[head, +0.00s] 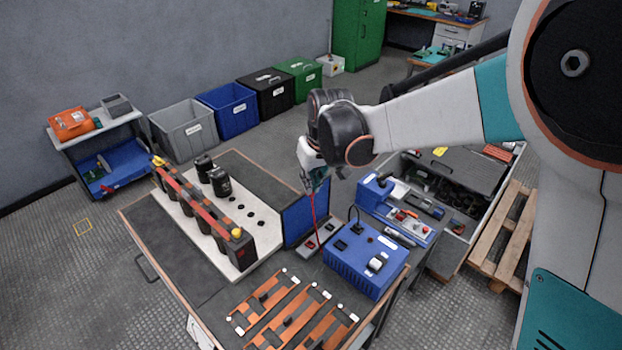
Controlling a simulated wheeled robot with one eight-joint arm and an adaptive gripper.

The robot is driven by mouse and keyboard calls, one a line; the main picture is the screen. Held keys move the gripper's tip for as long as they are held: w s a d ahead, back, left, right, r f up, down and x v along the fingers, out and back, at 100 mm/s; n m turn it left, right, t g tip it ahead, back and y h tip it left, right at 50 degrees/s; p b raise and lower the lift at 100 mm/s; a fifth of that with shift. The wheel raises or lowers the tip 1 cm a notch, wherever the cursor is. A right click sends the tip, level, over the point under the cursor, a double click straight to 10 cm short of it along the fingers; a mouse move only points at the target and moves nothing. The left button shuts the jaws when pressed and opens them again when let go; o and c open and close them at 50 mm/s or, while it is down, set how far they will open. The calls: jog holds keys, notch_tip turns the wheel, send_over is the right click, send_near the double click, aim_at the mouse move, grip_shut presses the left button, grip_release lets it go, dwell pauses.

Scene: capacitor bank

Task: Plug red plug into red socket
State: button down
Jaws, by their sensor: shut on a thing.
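My gripper (317,182) is above the far edge of the workbench, beside a blue upright panel (298,220). It is shut on what seems to be the red plug, which is mostly hidden between the fingers. A red cable (314,212) hangs from the gripper down to a small grey block (322,243) on the bench. A red spot (311,244) shows on this block where the cable ends. I cannot tell which opening is the red socket.
A blue box (362,262) with a black cable stands right of the grey block. A white board (262,246) with black capacitors (220,182) and an orange-black bar lies left. Orange frames (288,318) lie in front. A tool cart (420,215) stands right.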

jog(key=shift+f+b, duration=4.75)
jog(key=shift+f, duration=5.6)
jog(key=shift+f, duration=0.4)
jog(key=c, duration=1.7)
grip_release()
jog(key=shift+r, duration=0.1)
